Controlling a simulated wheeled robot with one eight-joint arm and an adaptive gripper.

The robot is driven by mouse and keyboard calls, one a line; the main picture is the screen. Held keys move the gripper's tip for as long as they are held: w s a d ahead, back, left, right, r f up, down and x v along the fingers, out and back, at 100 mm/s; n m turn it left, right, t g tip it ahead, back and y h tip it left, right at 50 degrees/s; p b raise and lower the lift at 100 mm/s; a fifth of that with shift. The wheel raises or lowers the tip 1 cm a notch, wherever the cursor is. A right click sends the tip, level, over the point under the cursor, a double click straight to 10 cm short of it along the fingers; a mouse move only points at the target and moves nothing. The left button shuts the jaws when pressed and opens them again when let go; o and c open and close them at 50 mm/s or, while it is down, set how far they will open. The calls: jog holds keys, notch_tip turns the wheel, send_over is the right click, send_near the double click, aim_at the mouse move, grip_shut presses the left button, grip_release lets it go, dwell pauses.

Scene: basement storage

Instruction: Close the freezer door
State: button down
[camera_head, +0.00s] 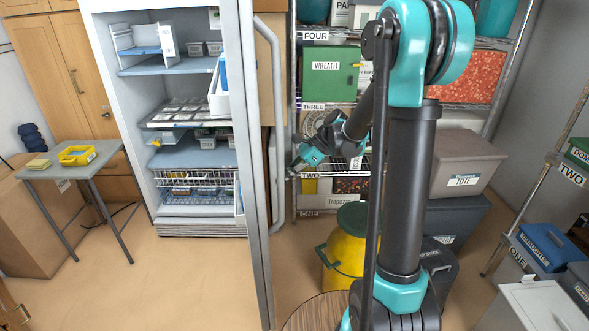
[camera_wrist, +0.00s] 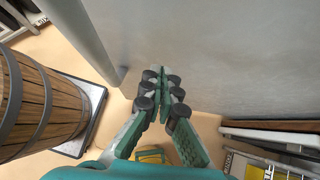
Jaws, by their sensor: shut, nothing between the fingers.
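The freezer (camera_head: 113,115) stands open at the left of the head view, its shelves and wire basket showing. Its door (camera_head: 247,130) is swung out toward me and seen nearly edge-on, with a long grey handle (camera_head: 272,185) on its outer side. My gripper (camera_head: 294,170) is just right of the door, on the handle side. In the wrist view my gripper (camera_wrist: 162,82) is shut and empty, its fingers pointing along the broad grey door face (camera_wrist: 235,50). The handle (camera_wrist: 92,38) runs at the upper left there. Whether the fingers touch the door I cannot tell.
A yellow bin with green lid (camera_head: 346,250) stands on the floor right of the door. A wooden barrel (camera_wrist: 38,105) is close at left in the wrist view. Storage shelves (camera_head: 400,40) stand behind my arm. Floor left of the door (camera_head: 190,280) is clear; a small table (camera_head: 70,168) stands farther left.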

jog(key=shift+s+a+r, duration=0.1)
jog(key=shift+s+a, duration=0.05)
jog(key=shift+a, duration=0.8)
jog(key=shift+s+a, duration=0.15)
jog(key=shift+a, duration=0.8)
jog(key=shift+a, duration=0.15)
